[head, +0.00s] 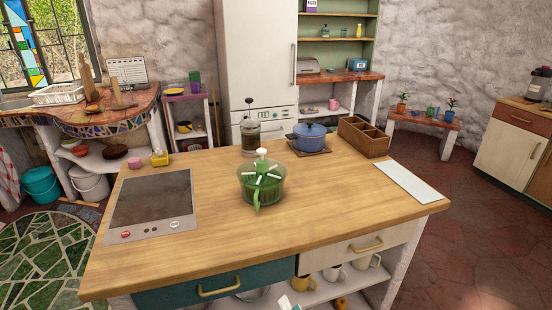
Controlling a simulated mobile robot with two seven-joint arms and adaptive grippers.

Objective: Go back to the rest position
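My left gripper is not in view. The wooden-topped counter (330,210) fills the middle of the view.
On the counter stand a green salad spinner (262,183), a French press (250,137), a blue pot (309,136), a wooden box (364,137), a white board (407,182) and a cooktop (150,203). Drawer handles (219,290) stick out in front.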

